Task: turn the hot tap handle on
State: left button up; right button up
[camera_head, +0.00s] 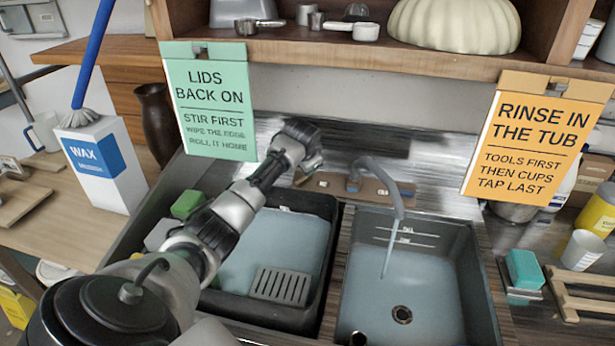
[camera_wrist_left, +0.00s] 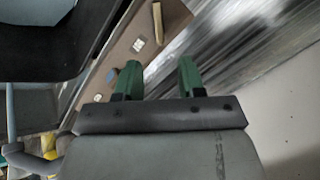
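The grey tap (camera_head: 372,172) stands on a brown plate (camera_head: 335,184) behind the two basins, and a thin stream falls from its spout into the right basin. I cannot pick out the hot handle for certain; my left arm covers the plate's left end. My left gripper (camera_head: 308,160) is at that end, above the back of the left basin. In the left wrist view its green fingers (camera_wrist_left: 159,75) are apart with nothing held between them, over the plate's edge (camera_wrist_left: 118,55). My right gripper is out of view.
The left basin (camera_head: 325,205) holds liquid and a grey grate (camera_head: 281,286). The right basin (camera_head: 465,270) has a drain. A green sign (camera_head: 210,105) and an orange sign (camera_head: 535,130) hang from the shelf (camera_head: 430,60). A green sponge (camera_head: 187,204) lies beside my arm.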

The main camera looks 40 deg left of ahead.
aim_at(304, 180)
pick_arm(q)
jog(key=b+x, duration=0.1)
jog(key=x, duration=0.8)
jog(key=shift+w+a+f, duration=0.15)
jog(key=shift+f, duration=0.15)
